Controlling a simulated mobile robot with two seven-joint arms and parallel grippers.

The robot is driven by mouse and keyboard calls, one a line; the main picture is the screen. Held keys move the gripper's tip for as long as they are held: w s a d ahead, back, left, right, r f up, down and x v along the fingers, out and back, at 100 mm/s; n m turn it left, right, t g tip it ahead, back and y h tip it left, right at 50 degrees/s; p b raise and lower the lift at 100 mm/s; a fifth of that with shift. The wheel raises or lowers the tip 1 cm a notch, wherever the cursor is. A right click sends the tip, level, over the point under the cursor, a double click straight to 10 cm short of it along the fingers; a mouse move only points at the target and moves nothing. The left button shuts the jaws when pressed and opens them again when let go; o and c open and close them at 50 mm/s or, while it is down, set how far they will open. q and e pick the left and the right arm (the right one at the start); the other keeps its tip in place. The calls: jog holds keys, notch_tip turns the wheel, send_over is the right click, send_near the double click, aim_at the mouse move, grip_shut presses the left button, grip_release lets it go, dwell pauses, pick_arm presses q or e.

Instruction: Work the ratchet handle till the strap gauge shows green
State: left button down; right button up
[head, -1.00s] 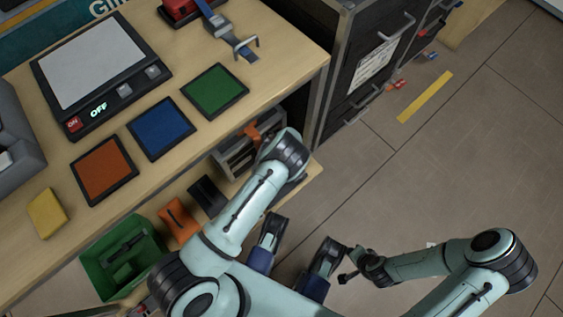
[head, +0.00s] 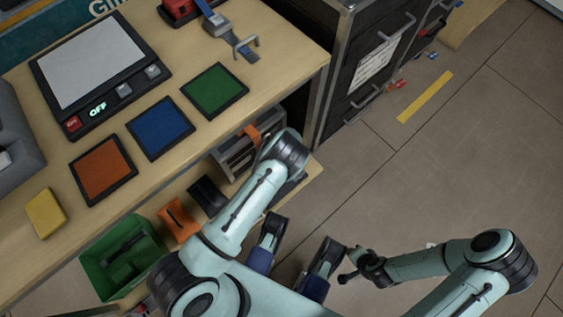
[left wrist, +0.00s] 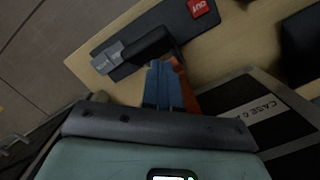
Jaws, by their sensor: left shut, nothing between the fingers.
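A black lever (left wrist: 148,46) on a dark plate lies just beyond the fingertips; contact is unclear. My right gripper (head: 347,266) hangs over the floor, away from the bench; its finger gap is unclear.
A scale (head: 92,62) reading OFF and orange (head: 103,170), blue (head: 161,128) and green (head: 215,90) pads cover the bench. A green bin (head: 108,280) stands below. A dark crate (left wrist: 280,110) is beside my left gripper. The floor at right is mostly clear.

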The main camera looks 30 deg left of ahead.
pick_arm(q)
jog(key=shift+s+d+f+b, duration=0.45)
jog(key=shift+d+f, duration=0.45)
jog(key=shift+d, duration=0.2)
jog(key=shift+s+d+f+b, duration=0.3)
jog(key=shift+s+d+f, duration=0.15)
jog(key=shift+d+f, duration=0.55)
jog(key=shift+s+d+f+b, duration=0.45)
jog(key=shift+d+f, duration=0.35)
jog(key=shift+d, duration=0.35)
dwell(4.8)
